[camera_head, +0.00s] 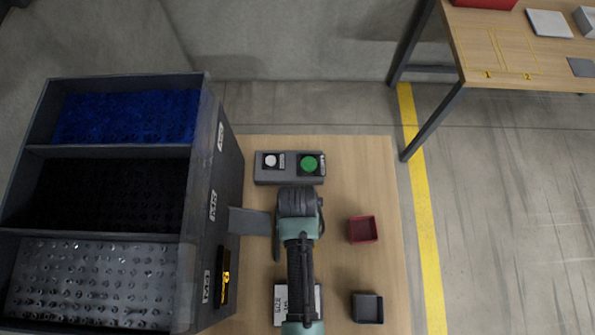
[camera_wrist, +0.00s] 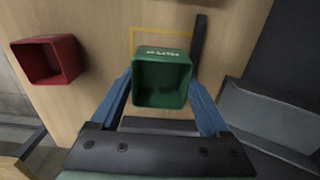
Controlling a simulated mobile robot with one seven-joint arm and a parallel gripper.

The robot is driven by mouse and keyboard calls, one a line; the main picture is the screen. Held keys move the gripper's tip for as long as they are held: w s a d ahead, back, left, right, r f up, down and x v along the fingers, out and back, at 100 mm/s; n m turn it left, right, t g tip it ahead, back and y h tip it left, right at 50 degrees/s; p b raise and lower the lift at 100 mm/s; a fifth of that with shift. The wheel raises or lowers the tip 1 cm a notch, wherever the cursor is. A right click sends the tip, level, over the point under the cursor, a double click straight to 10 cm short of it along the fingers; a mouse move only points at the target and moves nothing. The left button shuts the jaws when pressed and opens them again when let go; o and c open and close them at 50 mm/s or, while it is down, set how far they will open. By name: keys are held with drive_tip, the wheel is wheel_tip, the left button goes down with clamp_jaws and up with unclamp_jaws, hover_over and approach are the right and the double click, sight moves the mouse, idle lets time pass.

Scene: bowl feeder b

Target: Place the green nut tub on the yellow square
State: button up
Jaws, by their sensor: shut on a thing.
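The green nut tub (camera_wrist: 163,80) is in the wrist view, open side toward the camera, with white lettering on its far edge. My gripper (camera_wrist: 162,78) is shut on it, with a blue finger on either side. The yellow square (camera_wrist: 162,28) is an outline on the wooden top. Its far part shows beyond the tub; the tub hides much of the rest. I cannot tell whether the tub touches the top or hangs above it. In the head view my arm hides the tub and the square.
A red tub (camera_head: 362,230) stands right of my arm, also in the wrist view (camera_wrist: 48,61). A dark grey tub (camera_head: 367,307) stands nearer. A button box (camera_head: 290,168) is beyond my arm. The grey feeder (camera_head: 228,185) and its chute (camera_head: 250,221) stand to the left.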

drive_tip(key=shift+f, duration=1.45)
drive_tip(key=shift+f, duration=0.15)
drive_tip(key=o, duration=1.4)
drive_tip(key=shift+c, duration=0.2)
